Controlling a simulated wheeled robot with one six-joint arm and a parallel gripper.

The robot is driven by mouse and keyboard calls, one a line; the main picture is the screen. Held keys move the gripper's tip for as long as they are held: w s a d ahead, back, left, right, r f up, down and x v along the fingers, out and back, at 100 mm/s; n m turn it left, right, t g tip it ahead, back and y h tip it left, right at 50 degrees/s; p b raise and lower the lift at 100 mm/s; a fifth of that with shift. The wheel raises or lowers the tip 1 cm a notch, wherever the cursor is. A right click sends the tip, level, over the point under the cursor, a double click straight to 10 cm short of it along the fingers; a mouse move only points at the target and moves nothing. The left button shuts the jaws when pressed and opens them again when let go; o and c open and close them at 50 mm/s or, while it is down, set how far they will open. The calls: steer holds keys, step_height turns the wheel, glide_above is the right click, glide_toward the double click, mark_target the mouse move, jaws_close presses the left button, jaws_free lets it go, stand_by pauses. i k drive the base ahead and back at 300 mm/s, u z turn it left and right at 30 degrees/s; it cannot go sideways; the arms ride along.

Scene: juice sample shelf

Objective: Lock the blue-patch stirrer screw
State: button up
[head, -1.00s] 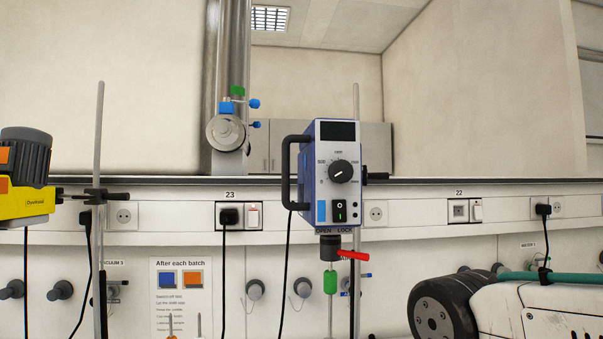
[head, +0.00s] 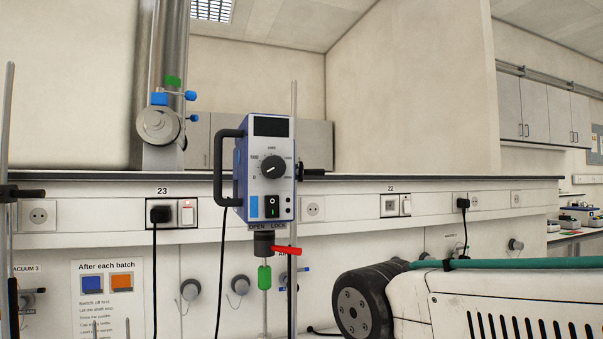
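The blue-patch stirrer (head: 264,168) hangs on an upright rod near the middle of the head view. Its front has a dark display, a black dial, a blue patch (head: 254,207) and a black rocker switch (head: 272,207). Below, a label (head: 267,226) reads OPEN on the left and LOCK on the right. Under it sits a black chuck (head: 264,244) with a red lever screw (head: 286,250) pointing right, below the LOCK side. A green piece (head: 264,276) is on the shaft beneath. My gripper is not in view; my arm shows at the lower right, apart from the stirrer.
A notice (head: 108,300) headed "After each batch" is on the wall at lower left. A second rod (head: 8,120) with a clamp stands at the left edge. Sockets line the wall rail. A black cord hangs left of the stirrer. A metal pipe (head: 163,60) with valves rises behind.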

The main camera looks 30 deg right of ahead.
mark_target(299, 171)
steer(key=k, duration=1.15)
steer(key=z, duration=0.8)
steer(key=i, duration=1.3)
steer(key=u, duration=0.35)
